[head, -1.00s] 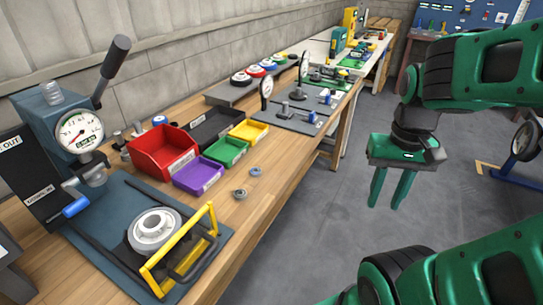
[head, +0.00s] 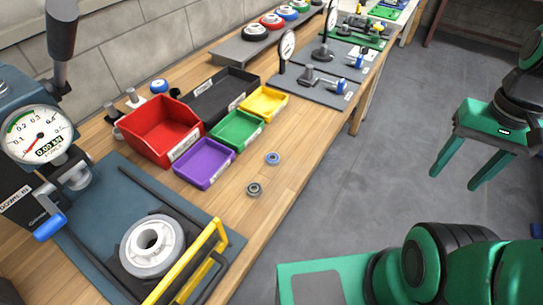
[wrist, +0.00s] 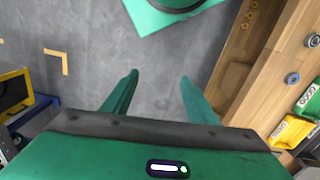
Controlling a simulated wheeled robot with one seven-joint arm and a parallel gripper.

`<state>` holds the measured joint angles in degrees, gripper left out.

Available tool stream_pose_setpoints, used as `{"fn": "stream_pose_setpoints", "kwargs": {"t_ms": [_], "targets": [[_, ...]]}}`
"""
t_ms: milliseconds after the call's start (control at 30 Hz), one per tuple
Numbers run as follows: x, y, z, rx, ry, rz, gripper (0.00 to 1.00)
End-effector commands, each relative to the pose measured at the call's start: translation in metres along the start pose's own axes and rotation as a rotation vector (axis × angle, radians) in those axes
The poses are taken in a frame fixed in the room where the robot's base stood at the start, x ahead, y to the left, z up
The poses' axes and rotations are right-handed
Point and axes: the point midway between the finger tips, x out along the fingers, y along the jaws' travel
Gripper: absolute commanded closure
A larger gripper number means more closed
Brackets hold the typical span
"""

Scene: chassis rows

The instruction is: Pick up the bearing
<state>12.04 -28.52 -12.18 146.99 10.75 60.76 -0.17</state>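Two small bearing-like rings lie flat on the wooden bench, in front of the colored bins. One is grey with a dark centre (head: 254,189); the other has a blue ring (head: 272,158). I cannot tell which one the task means. In the wrist view, the grey ring (wrist: 313,40) and the blue ring (wrist: 292,78) show at the right edge. My gripper (head: 453,178) is open and empty, with its fingers pointing down over the grey floor, right of the bench and apart from both rings. Its spread fingers also show in the wrist view (wrist: 159,76).
A red bin (head: 165,133), purple bin (head: 204,164), green bin (head: 238,130), yellow bin (head: 264,102) and black tray (head: 222,97) stand behind the rings. A press with a gauge (head: 38,134) and a yellow-handled fixture (head: 190,262) are at left. Bench around the rings is clear.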

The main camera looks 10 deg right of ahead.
Motion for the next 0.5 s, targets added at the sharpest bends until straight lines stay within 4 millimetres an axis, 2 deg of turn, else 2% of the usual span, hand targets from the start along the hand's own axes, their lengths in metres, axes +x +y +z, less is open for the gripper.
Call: {"fn": "stream_pose_setpoints", "kwargs": {"t_ms": [133,233,367,400,467,500], "targets": [[-0.006,-0.018,-0.020,0.043,0.011,0.012,0.48],[-0.010,-0.052,-0.042,0.105,0.020,0.027,0.48],[-0.012,-0.118,-0.064,0.200,0.036,0.037,0.48],[-0.011,-0.141,-0.067,0.229,0.041,0.036,0.48],[-0.009,-0.176,-0.070,0.275,0.045,0.035,0.48],[-0.006,-0.201,-0.069,0.304,0.048,0.033,0.48]]}}
